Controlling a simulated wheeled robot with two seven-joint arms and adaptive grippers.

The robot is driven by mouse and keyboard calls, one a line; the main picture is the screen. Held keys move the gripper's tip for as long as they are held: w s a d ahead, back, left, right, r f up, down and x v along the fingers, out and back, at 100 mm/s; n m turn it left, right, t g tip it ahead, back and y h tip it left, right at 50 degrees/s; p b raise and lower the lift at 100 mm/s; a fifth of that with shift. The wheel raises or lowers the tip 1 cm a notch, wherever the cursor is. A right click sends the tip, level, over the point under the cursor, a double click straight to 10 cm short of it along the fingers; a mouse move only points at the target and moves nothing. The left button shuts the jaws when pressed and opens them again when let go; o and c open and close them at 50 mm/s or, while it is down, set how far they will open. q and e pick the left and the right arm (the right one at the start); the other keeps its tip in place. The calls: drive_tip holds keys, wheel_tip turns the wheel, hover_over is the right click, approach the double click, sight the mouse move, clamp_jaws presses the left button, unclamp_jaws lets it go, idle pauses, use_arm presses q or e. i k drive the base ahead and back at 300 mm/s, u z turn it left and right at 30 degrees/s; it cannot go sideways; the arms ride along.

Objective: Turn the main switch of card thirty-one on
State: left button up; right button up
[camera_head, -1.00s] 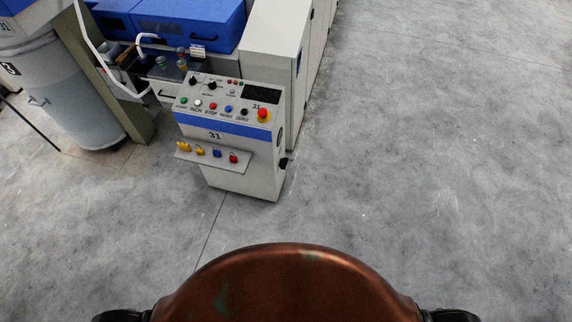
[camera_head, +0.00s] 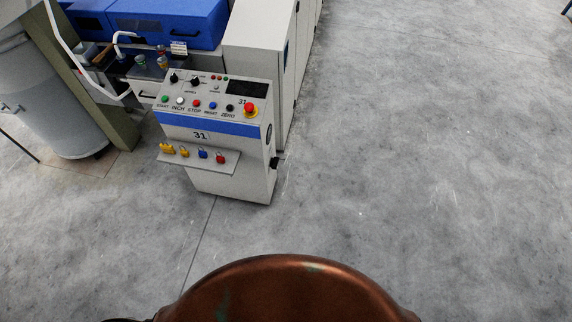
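The control console of card thirty-one (camera_head: 230,182) stands upright on the floor, left of the middle of the view, with a blue band and the number 31 on its front. Its sloped top has a row of coloured push buttons, small black knobs (camera_head: 195,82), a dark display (camera_head: 247,89) and a red emergency button (camera_head: 250,108) on a yellow base. A black knob-like part (camera_head: 274,162) sticks out of its right side, seen edge-on. I cannot tell its setting, or whether it is the main switch. Neither gripper is in view.
A ledge (camera_head: 232,169) on the console's front carries several coloured padlocks. The pale machine housing (camera_head: 255,40) stands behind it, with blue covers (camera_head: 180,20). A grey can (camera_head: 50,100) stands at the left. The floor (camera_head: 420,150) to the right is clear.

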sight(274, 162)
drive_tip(key=z, duration=1.2)
drive_tip(key=i, duration=1.4)
drive_tip(key=u, duration=3.1)
